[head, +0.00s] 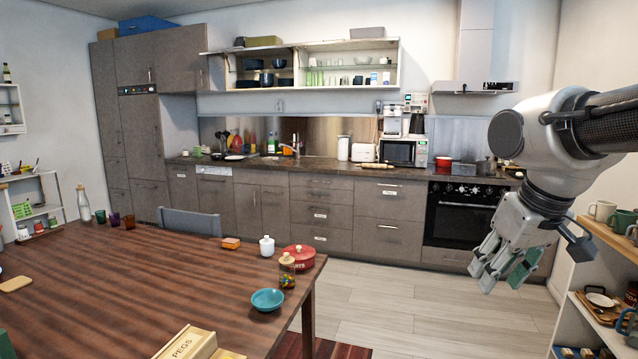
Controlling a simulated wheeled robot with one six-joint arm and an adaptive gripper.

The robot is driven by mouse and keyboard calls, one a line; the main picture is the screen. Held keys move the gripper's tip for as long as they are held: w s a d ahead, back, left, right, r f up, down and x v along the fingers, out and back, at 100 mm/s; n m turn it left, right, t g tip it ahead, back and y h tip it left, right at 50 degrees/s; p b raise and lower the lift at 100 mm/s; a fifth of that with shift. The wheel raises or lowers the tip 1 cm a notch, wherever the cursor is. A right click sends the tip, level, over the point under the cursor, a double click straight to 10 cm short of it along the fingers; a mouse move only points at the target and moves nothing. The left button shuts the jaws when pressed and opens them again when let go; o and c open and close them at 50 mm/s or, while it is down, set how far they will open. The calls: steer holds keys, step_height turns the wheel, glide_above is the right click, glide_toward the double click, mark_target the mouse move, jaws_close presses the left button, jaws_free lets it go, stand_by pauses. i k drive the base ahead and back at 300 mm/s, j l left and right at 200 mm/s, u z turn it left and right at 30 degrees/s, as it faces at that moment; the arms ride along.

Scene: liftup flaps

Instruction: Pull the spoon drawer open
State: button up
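A stack of grey-brown drawers (338,205) is built into the lower cabinets across the room, left of the oven. Several of its fronts carry small white labels, too small to read, so I cannot tell which is the spoon drawer. A wider drawer column (410,208) with bar handles and labels stands just right of it. All these drawer fronts look shut. My gripper (503,272) hangs in the air at the right, pointing down, far from the drawers. Its fingers are apart and nothing shows between them.
A wooden table (130,280) with a blue bowl (267,299), red pot (298,257) and jars fills the left foreground. A chair (190,222) stands behind it. A shelf (600,235) with mugs is at the right. The pale floor (400,295) between is clear.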

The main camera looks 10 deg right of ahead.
mark_target(303, 178)
steer(key=i+l+z, duration=0.2)
steer(key=i, duration=0.25)
steer(key=i+z, duration=0.2)
steer(key=i, duration=0.25)
steer(key=i+z, duration=0.15)
steer(key=i, duration=2.15)
steer(key=i+l+u, duration=0.1)
steer(key=i, duration=0.55)
steer(key=i+l+u, duration=0.1)
steer(key=i, duration=0.6)
steer(key=i+l+u, duration=0.15)
steer(key=i+u, duration=0.3)
steer(key=i+l+u, duration=0.25)
steer(key=u, duration=0.2)
steer(key=i+l+u, duration=0.65)
steer(key=l+u, duration=0.25)
steer(key=l, duration=0.2)
steer(key=i, duration=0.05)
